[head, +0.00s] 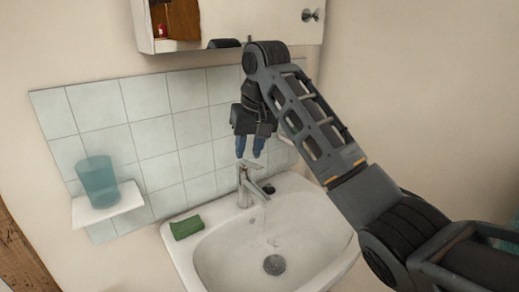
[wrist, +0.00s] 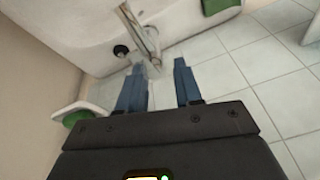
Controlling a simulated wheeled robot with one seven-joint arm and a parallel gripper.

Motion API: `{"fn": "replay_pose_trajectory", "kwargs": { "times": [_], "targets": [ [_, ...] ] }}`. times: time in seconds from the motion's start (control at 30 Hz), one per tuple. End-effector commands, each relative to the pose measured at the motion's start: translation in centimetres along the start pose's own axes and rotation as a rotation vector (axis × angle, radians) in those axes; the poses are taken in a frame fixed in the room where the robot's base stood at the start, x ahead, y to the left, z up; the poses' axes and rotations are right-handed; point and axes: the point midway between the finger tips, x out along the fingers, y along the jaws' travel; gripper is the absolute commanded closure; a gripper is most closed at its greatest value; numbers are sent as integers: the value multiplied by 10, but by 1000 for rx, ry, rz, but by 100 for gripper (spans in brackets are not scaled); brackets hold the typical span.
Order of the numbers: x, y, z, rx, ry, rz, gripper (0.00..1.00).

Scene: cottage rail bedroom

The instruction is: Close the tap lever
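The chrome tap (head: 250,186) stands at the back of the white sink (head: 205,262), its spout pointing over the basin. Its lever (head: 246,165) is on top, just under my fingertips. In the wrist view the tap (wrist: 143,35) shows at the top, its near end close to my left finger. My gripper (head: 249,153) points down above the tap, its two blue fingers apart. In the wrist view my gripper (wrist: 158,75) is open, with no object held between the fingers. Contact with the lever cannot be told.
A green block (head: 187,227) lies on the sink's left rim. A blue cup (head: 98,181) stands on a small white shelf (head: 107,207) at left. The cabinet (head: 228,32) hangs above my gripper. Tiled wall (head: 160,125) is close behind the tap.

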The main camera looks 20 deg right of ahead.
Motion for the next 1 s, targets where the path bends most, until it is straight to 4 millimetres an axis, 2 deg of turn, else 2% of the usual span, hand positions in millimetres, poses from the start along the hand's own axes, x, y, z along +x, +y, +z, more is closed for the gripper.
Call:
{"fn": "replay_pose_trajectory", "kwargs": {
  "times": [0.03, 0.2, 0.33, 0.47, 0.57, 0.67, 1.0],
  "targets": [
    [-21, 6, -11, -48, -4, 6, 71],
    [-68, 18, -27, -189, -51, 11, 87],
    [-89, 26, -30, -245, -78, 17, 99],
    [-98, 30, -31, -269, -95, 19, 100],
    [-94, 30, -30, -274, -99, 18, 100],
    [-83, 30, -29, -275, -99, 16, 100],
    [-22, 33, -23, -272, -101, 18, 100]
  ]
}}
